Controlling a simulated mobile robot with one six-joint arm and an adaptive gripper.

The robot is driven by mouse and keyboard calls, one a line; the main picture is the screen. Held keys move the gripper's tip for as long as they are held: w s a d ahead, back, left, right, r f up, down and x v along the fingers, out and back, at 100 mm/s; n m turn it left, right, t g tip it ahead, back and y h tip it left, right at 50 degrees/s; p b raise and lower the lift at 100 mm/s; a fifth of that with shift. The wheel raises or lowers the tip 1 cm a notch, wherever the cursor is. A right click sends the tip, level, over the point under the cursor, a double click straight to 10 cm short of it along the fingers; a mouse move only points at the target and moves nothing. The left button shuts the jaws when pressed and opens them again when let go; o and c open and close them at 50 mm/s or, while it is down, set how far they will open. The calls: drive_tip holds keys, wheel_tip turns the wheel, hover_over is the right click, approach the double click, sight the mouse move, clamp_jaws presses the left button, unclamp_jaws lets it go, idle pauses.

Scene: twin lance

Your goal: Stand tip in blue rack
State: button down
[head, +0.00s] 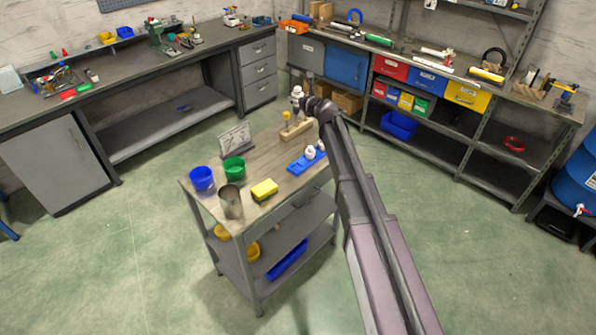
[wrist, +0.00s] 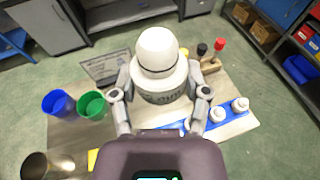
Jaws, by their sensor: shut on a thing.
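My gripper (wrist: 156,96) is shut on a white tip (wrist: 157,52) with a rounded top and a grey lettered collar. The tip is upright and held above the table; it also shows in the head view (head: 297,92). The blue rack (head: 300,164) lies on the table, below and toward the near side of my gripper. In the wrist view the rack (wrist: 229,118) is at lower right, partly hidden by my gripper. White tips (wrist: 240,104) stand in it at its right part. Its left part is mostly covered in the wrist view.
A wooden block (head: 296,132) with coloured-topped pieces stands behind the rack. A blue cup (head: 202,179), green cup (head: 234,169), metal cup (head: 231,202), yellow sponge (head: 264,190) and small sign (head: 235,139) occupy the table's left side. Benches line the walls.

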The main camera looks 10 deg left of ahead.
drive_tip(key=s+d+f+b, duration=0.1)
drive_tip(key=s+f+b, duration=0.6)
drive_tip(key=f+b, duration=0.6)
drive_tip(key=s+d+f+b, duration=0.2)
drive_tip(key=s+f+b, duration=0.6)
drive_tip(key=f+b, duration=0.5)
drive_tip(key=shift+d+f+m+t+h, duration=0.15)
drive_tip(key=shift+f+m+t+h, duration=0.15)
drive_tip(key=shift+m+h, duration=0.1)
drive_tip(key=b, duration=0.1)
hover_over(297, 169)
drive_tip(key=shift+f, duration=0.75)
drive_tip(key=shift+f+b, duration=0.1)
drive_tip(key=shift+b, duration=0.2)
drive_tip(key=shift+f+b, duration=1.65)
drive_tip(key=shift+f, duration=0.2)
drive_tip(key=shift+c, duration=0.4)
unclamp_jaws()
drive_tip(key=shift+r, duration=0.3)
